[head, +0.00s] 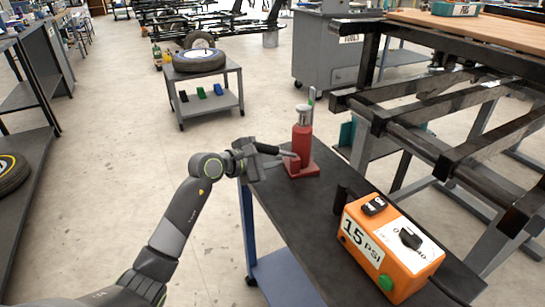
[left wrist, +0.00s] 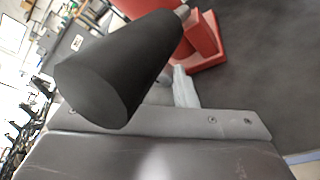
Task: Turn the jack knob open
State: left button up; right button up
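A red jack (head: 302,138) stands upright on a dark cart top (head: 305,215). Its knob (head: 290,158), a dark cylinder, sticks out to the left toward my left gripper (head: 271,157). The left wrist view shows the knob (left wrist: 125,68) large and close, its blunt end toward the camera. Part of the red jack (left wrist: 203,40) shows behind it. My left gripper looks open, its fingers apart beside the knob's free end; I cannot tell whether they touch it. My right gripper is not in view.
An orange box (head: 390,250) marked 15 PSI with a black dial and a green button sits on the cart's near end. A black frame (head: 440,110) stands close on the right. A small cart (head: 205,85) with a tyre is farther back. Open floor lies left.

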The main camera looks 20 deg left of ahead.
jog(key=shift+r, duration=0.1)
pick_arm(q)
jog(key=shift+r+p, duration=0.1)
jog(key=shift+p, duration=0.25)
jog(key=shift+r+n+g+p, duration=0.1)
jog(key=shift+n+g+p, duration=0.2)
jog(key=shift+n+p, duration=0.25)
jog(key=shift+a+n+g+h+p, duration=0.1)
jog(key=shift+n+g+h+p, duration=0.2)
jog(key=shift+n+g+p, duration=0.25)
jog(key=shift+w+n+g+h+p, duration=0.15)
jog(key=shift+n+g+h+p, duration=0.15)
jog(key=shift+n+g+p, duration=0.65)
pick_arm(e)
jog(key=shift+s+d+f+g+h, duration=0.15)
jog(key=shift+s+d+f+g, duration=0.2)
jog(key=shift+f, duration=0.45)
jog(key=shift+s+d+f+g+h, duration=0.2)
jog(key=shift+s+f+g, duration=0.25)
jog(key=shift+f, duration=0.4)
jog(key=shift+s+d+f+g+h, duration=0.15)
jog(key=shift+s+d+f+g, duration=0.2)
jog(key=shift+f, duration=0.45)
pick_arm(q)
jog(key=shift+n, duration=0.35)
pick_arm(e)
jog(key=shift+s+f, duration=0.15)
